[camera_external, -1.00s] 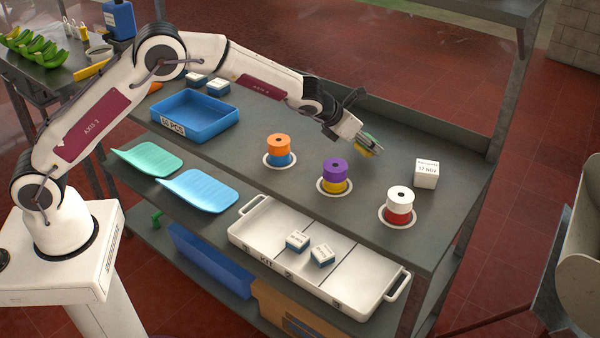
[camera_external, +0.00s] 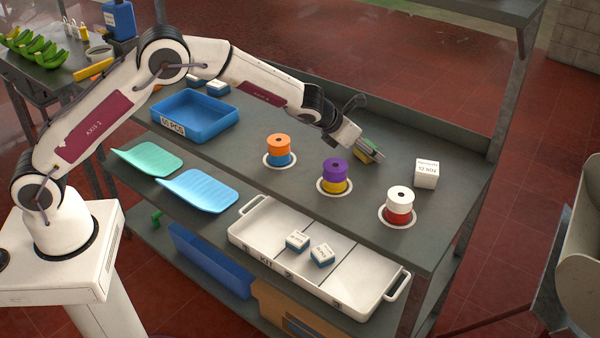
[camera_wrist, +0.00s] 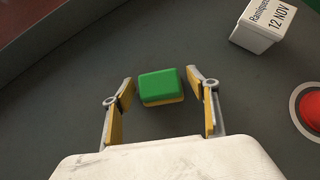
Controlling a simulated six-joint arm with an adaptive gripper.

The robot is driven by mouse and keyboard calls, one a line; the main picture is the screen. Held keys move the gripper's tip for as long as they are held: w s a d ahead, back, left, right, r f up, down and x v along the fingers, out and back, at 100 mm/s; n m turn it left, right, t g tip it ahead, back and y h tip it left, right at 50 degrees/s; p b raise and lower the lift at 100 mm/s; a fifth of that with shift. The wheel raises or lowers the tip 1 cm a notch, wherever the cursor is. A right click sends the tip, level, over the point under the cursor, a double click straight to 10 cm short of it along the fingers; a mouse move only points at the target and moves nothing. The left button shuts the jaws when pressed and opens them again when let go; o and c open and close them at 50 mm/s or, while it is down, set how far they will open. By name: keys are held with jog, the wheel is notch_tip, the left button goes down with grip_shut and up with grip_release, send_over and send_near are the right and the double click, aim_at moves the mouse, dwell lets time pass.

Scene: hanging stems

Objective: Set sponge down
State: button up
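The sponge (camera_wrist: 161,86), green on top with a yellow layer below, lies on the dark grey tabletop in the wrist view. In the external view the sponge (camera_external: 364,157) is mostly hidden by the fingers. My gripper (camera_wrist: 161,92) is open around it, with one yellow-padded finger on each side. Gaps show between both fingers and the sponge, so neither seems to touch it. In the external view my gripper (camera_external: 370,151) is low over the back part of the table (camera_external: 325,128).
A white box marked 12 NOV (camera_external: 427,174) stands to the right of my gripper. Stacked spools stand in front: orange on blue (camera_external: 278,142), purple on yellow (camera_external: 334,169), white on red (camera_external: 399,195). A blue bin (camera_external: 190,122) is at left. Bare tabletop surrounds the sponge.

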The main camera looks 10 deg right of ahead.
jog(key=shift+r, duration=0.15)
jog(key=shift+s+a+r, duration=0.2)
jog(key=shift+a+r, duration=0.2)
jog(key=shift+r, duration=0.15)
jog(key=v, duration=1)
jog(key=shift+a+r, duration=0.2)
jog(key=shift+r, duration=0.05)
dwell(0.7)
